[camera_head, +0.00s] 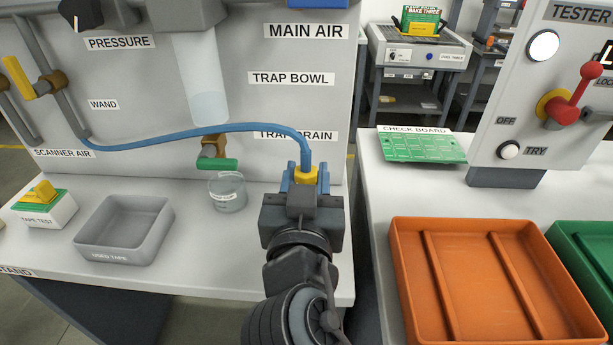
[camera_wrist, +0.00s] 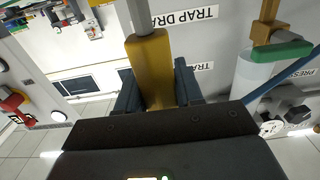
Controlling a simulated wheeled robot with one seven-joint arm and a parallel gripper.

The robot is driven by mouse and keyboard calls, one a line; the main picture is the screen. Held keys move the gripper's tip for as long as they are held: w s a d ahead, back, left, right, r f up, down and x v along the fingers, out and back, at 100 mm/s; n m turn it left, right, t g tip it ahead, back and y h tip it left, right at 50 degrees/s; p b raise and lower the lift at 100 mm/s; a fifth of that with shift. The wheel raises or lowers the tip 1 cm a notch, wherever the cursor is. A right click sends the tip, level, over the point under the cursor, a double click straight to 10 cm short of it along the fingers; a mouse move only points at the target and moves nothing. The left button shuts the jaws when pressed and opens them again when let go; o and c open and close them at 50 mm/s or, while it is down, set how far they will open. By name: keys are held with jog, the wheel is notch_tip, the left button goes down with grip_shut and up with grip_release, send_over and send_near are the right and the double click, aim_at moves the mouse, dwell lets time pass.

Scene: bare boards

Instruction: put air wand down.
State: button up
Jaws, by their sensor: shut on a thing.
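The air wand shows as a yellow body (camera_head: 306,175) at the end of a blue hose (camera_head: 215,130), which runs left to the panel by the WAND label. My gripper (camera_head: 304,184) is shut on the wand, above the bench and in front of the panel, right of the clear cup. In the wrist view the wand's yellow handle (camera_wrist: 150,62) sits between the two dark fingers, with a grey end reaching to the top edge. In the head view my gripper hides part of the wand.
A clear cup (camera_head: 228,193) stands under the green-handled drain valve (camera_head: 216,163). A grey USED TAPE tray (camera_head: 80,236) and a TAPE TEST block (camera_head: 45,216) are at left. A gap separates this bench from the right one, which holds an orange tray (camera_head: 408,270) and a green board (camera_head: 420,147).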

jog(key=shift+f, duration=0.1)
jog(key=o, duration=1)
jog(key=shift+o, duration=0.2)
jog(key=shift+r, duration=0.2)
jog(key=s+b, duration=0.2)
jog(key=s, duration=1)
jog(key=shift+a, duration=0.2)
